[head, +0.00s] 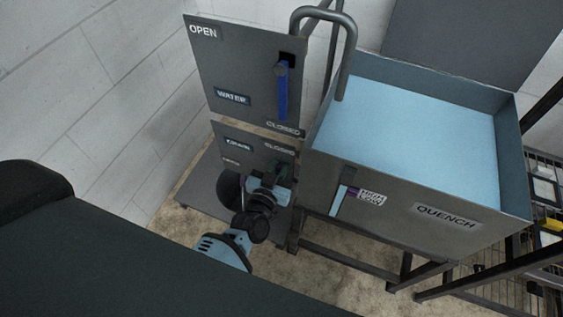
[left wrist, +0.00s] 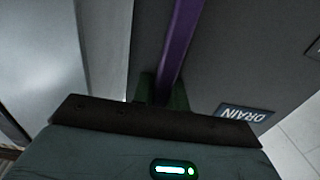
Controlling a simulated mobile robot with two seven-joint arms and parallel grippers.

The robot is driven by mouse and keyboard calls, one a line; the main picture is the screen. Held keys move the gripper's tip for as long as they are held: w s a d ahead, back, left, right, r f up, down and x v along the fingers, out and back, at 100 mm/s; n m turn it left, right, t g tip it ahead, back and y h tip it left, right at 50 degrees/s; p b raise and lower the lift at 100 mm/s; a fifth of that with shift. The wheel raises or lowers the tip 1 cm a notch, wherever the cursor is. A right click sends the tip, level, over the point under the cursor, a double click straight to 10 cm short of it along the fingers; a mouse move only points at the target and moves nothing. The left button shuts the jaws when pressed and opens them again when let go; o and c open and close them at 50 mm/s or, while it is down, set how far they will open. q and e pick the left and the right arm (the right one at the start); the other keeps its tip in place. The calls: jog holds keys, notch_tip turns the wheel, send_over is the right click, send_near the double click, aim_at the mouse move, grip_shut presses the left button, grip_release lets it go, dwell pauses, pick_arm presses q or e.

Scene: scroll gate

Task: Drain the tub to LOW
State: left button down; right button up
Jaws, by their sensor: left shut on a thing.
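The tub marked QUENCH (head: 405,205) stands at the right, with pale blue water (head: 410,135) spread across it. A sight gauge (head: 340,199) with a light blue column is on its front, beside a small level label (head: 371,196) that is hard to read. The drain panel (head: 232,143) is left of the tub, below the water panel. My left gripper (head: 270,186) is at the drain panel, shut on the drain lever, mostly hidden by the hand. In the left wrist view a purple bar (left wrist: 181,42) runs up from the gripper, beside the DRAIN label (left wrist: 244,113).
The water panel (head: 222,62) has a blue lever (head: 283,90) pointing down towards CLOSED. A grey pipe (head: 346,60) bends over the tub's left edge. A wire rack (head: 543,190) with small items is at the far right.

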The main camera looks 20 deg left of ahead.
pick_arm(q)
jog(key=shift+a, duration=0.1)
jog(key=shift+w+a+f+n+b, duration=0.1)
jog(key=shift+a+f+n+b, duration=0.9)
jog(key=shift+a+n, duration=0.7)
jog(key=shift+s+a+f+n+b, duration=0.1)
jog(key=shift+a+f+n+b, duration=0.55)
jog(key=shift+a+n+b, duration=1)
jog(key=shift+w+a+f+n+b, duration=0.1)
jog(key=shift+a+f+n+b, duration=0.9)
jog(key=shift+n, duration=1.15)
jog(key=shift+a+r+p, duration=0.15)
jog(key=shift+p, duration=0.15)
jog(key=c, duration=1.4)
grip_release()
jog(key=s, duration=0.7)
jog(key=shift+s+a+p, duration=0.15)
jog(key=shift+s+p, duration=0.2)
jog(key=shift+s, duration=0.05)
